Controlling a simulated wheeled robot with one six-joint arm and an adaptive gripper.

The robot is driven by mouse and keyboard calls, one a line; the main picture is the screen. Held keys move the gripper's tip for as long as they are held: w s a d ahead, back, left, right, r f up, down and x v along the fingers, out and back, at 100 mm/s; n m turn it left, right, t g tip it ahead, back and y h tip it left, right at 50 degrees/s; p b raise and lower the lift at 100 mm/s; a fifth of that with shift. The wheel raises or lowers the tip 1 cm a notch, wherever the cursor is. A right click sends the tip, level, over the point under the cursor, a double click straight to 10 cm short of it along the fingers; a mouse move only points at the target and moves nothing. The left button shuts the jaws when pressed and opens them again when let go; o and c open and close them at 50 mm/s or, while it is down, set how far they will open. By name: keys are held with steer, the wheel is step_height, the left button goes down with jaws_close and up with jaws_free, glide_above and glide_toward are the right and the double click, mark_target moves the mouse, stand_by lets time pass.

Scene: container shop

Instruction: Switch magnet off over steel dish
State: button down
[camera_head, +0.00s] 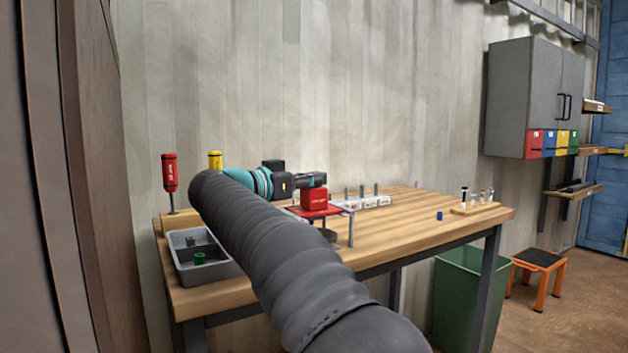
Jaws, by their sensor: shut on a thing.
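My gripper (312,180) is at the end of my arm, past the teal wrist, above the left half of the wooden workbench. It is shut on the red block with white lettering (314,199), which looks like the magnet. The block is right at a flat red plate (297,212) on a small metal stand; whether it rests on the plate or hovers just above I cannot tell. A round grey metal piece (328,235), perhaps the steel dish, shows under the plate, partly hidden by my arm. The fingertips and any magnet switch are too small to make out.
A grey bin (180,272) with a green part (199,258) is at front left. Red (170,172) and yellow (215,160) screwdrivers stand behind. A white rack (366,202), a blue cube (439,215) and a wooden peg holder (475,208) are farther right. The bench's right-front surface is clear.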

steer(key=shift+m+g+h, duration=0.8)
steer(key=shift+m+g, duration=0.1)
steer(key=shift+g, duration=0.2)
steer(key=c, duration=1.2)
jaws_free()
steer(key=shift+c, duration=0.2)
steer(key=shift+s+a, duration=0.1)
steer(key=v, duration=0.7)
steer(key=shift+a, duration=0.15)
